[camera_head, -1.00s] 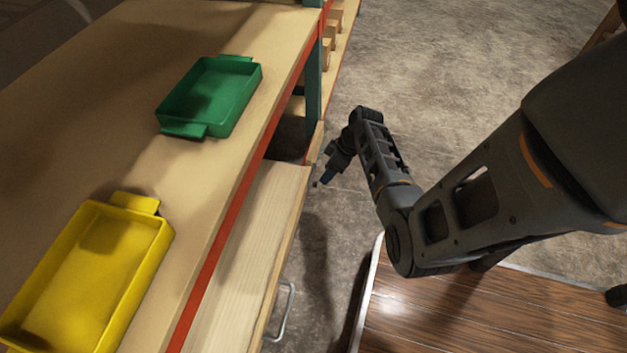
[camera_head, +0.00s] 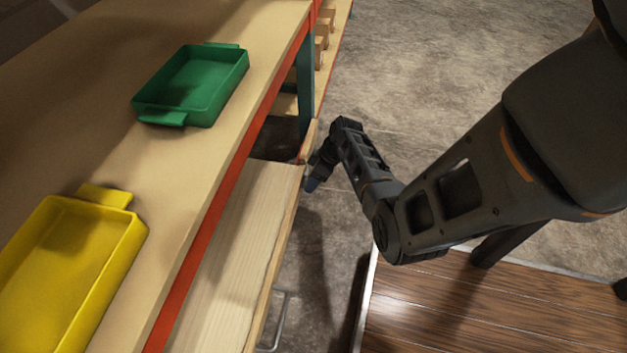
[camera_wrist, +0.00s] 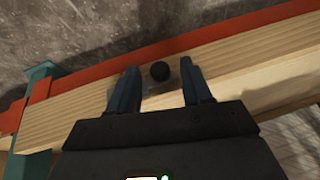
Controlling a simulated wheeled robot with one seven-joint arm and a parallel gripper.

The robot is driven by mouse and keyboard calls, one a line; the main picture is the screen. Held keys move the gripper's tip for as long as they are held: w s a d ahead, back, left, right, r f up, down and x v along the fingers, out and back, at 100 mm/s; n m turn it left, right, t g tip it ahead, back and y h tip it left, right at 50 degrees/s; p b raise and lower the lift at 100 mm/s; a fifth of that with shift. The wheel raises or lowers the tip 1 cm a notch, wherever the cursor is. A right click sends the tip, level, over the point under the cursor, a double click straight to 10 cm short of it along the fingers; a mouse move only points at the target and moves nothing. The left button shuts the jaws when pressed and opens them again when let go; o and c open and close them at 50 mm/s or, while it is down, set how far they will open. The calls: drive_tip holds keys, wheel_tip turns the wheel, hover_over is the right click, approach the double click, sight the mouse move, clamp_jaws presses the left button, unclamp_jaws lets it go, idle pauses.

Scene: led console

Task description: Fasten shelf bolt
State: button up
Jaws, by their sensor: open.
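The shelf bolt shows in the wrist view as a round black head (camera_wrist: 160,71) on the pale wooden edge of the shelf, close to its red strip. My gripper (camera_wrist: 163,85) is open, with its two blue-grey fingers to the left and right of the bolt head. Whether either finger touches the bolt cannot be told. In the head view my gripper (camera_head: 311,184) points down beside the shelf's corner, near the teal post, and the bolt cannot be made out there. The wooden shelf (camera_head: 232,262) lies below the red-edged worktop (camera_head: 185,165).
A green tray (camera_head: 195,85) and a yellow tray (camera_head: 75,270) sit on the worktop. A teal post (camera_head: 306,95) stands near my gripper. Wooden blocks (camera_head: 321,40) lie further back. Concrete floor (camera_head: 440,80) is open beyond.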

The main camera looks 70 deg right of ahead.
clamp_jaws()
idle(0.3)
idle(0.3)
